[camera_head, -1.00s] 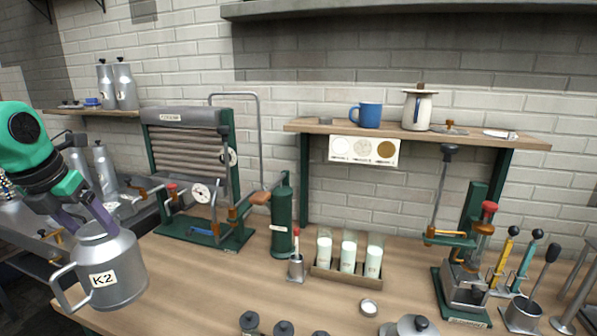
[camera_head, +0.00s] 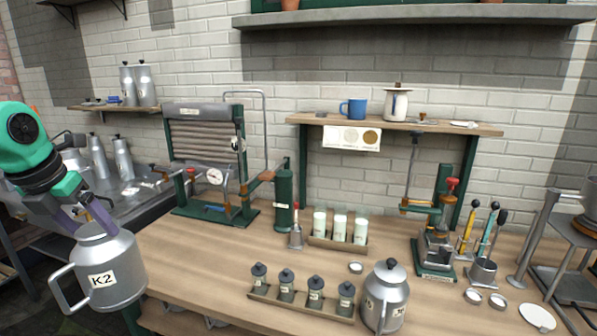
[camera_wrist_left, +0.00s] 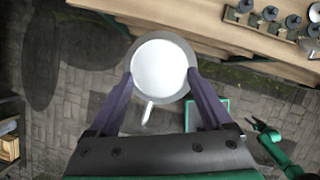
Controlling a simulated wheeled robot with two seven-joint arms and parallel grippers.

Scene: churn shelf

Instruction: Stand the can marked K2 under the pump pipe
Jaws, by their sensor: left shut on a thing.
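The can marked K2 (camera_head: 104,272) is a grey metal can with a side handle and a white label. My left gripper (camera_head: 97,228) is shut on its neck and holds it upright, in front of the bench's left end. In the left wrist view the can's round pale top (camera_wrist_left: 160,68) sits between the two purple fingers (camera_wrist_left: 160,82), over the paved floor. A tall bent grey pipe (camera_head: 265,125) rises behind the bench beside a green cylinder (camera_head: 284,203); I cannot tell surely that it is the pump pipe. A green arm end shows small at the wrist view's lower right.
The wooden bench (camera_head: 215,257) has a clear stretch at front left. On it stand a ribbed green-framed machine (camera_head: 205,150), a rack of white bottles (camera_head: 340,228), a tray of dark-lidded jars (camera_head: 300,297), a lidded metal pot (camera_head: 385,297) and a lever press (camera_head: 436,235).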

